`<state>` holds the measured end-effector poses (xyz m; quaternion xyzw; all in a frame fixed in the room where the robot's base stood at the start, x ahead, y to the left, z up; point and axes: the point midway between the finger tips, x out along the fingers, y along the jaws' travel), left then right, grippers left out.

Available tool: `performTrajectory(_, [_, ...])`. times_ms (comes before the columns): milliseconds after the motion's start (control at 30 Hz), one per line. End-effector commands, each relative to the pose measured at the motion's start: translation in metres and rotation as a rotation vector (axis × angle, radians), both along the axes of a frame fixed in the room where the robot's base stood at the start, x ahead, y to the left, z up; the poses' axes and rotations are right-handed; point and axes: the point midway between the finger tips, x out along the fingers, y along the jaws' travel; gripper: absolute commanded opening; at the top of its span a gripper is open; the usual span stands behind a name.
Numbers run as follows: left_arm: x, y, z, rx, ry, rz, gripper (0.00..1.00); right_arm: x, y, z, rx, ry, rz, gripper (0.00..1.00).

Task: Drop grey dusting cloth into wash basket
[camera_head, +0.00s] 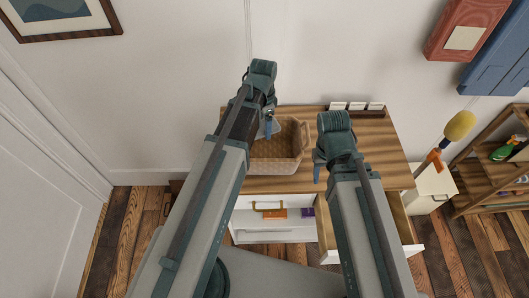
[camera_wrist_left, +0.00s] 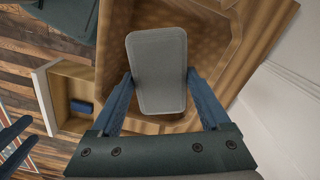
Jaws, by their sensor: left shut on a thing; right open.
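The grey dusting cloth (camera_wrist_left: 157,72) is a flat, rounded rectangle between the two blue fingers of my left gripper (camera_wrist_left: 159,85) in the left wrist view. The gripper is shut on it. My right gripper (camera_head: 317,172) is open and empty, right of the basket.
The wooden top (camera_head: 375,150) is clear to the right of the basket. Small white cards (camera_head: 356,106) stand along its back edge. A shelf (camera_head: 485,180) stands at the right.

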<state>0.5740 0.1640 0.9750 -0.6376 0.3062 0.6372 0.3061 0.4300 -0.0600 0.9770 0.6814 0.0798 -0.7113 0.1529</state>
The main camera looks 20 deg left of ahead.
Motion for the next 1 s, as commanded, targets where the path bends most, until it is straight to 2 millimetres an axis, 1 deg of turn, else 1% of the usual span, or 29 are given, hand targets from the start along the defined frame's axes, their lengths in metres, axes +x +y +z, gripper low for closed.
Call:
performTrajectory(33, [0.000, 0.000, -0.008, 0.000, 0.000, 0.000, 0.35, 0.000, 0.000, -0.008, 0.000, 0.000, 0.000, 0.50])
performTrajectory(100, [0.000, 0.000, -0.010, 0.000, 0.000, 0.000, 0.35, 0.000, 0.000, -0.010, 0.000, 0.000, 0.000, 0.50])
performTrajectory(367, [0.000, 0.000, -0.009, 0.000, 0.000, 0.000, 0.35, 0.000, 0.000, -0.009, 0.000, 0.000, 0.000, 0.50])
performTrajectory(400, [0.000, 0.000, -0.009, 0.000, 0.000, 0.000, 0.85, 0.000, 0.000, -0.009, 0.000, 0.000, 0.000, 0.50])
performTrajectory(467, [0.000, 0.000, -0.009, 0.000, 0.000, 0.000, 0.96, 0.000, 0.000, -0.009, 0.000, 0.000, 0.000, 0.50])
performTrajectory(500, [0.000, 0.000, -0.009, 0.000, 0.000, 0.000, 1.00, 0.000, 0.000, -0.009, 0.000, 0.000, 0.000, 0.50])
performTrajectory(767, [0.000, 0.000, -0.008, 0.000, 0.000, 0.000, 1.00, 0.000, 0.000, -0.008, 0.000, 0.000, 0.000, 0.50])
performTrajectory(867, [0.000, 0.000, -0.005, 0.000, 0.000, 0.000, 1.00, 0.000, 0.000, -0.005, 0.000, 0.000, 0.000, 0.50])
performTrajectory(1000, [0.000, 0.000, 0.004, 0.000, 0.000, 0.000, 1.00, 0.000, 0.000, 0.004, 0.000, 0.000, 0.000, 0.50])
